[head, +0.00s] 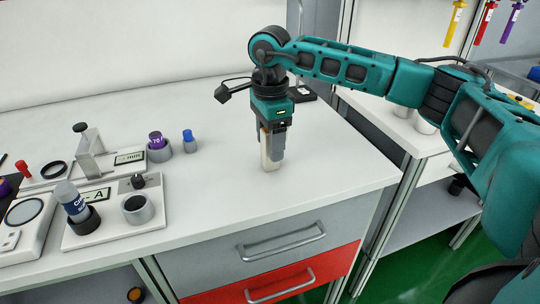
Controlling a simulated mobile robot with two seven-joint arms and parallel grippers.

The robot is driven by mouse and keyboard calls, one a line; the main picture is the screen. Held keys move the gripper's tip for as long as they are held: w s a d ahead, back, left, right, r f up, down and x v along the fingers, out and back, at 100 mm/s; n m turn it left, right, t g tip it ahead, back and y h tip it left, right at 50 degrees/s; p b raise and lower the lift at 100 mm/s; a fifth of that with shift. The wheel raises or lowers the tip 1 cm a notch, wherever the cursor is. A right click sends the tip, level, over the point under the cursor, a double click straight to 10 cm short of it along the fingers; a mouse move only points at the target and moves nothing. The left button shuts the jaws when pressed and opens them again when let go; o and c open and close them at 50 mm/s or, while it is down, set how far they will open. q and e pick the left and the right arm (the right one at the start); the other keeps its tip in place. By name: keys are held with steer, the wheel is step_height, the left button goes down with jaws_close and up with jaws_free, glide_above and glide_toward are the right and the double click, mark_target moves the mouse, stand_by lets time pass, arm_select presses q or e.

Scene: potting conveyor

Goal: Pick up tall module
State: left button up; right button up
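My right gripper (271,158) points straight down over the right part of the white worktop, its tips close to the surface. Its fingers look close together, a pale strip beside a grey part; I cannot tell whether anything is between them. A tall grey-blue cylinder with a white label (74,202) leans in a dark ring holder on the white plate marked A, at left. It may be the tall module. A short purple-topped piece (156,140) and a small blue piece in a grey ring (188,136) stand farther back, well left of the gripper. My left gripper is out of view.
A white plate (150,230) carries an empty-looking grey ring cup (138,209). A metal stand (90,155) and a scale-like device (25,225) are at left. The worktop between plate and gripper is clear.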

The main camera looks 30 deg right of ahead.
steer(key=c, duration=1)
steer(key=shift+r, duration=0.1)
steer(key=shift+c, duration=0.2)
arm_select(q)
steer(key=p, duration=0.2)
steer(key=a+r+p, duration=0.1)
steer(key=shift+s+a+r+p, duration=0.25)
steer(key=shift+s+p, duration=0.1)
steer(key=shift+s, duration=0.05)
arm_select(e)
step_height(320, 180, up, 20)
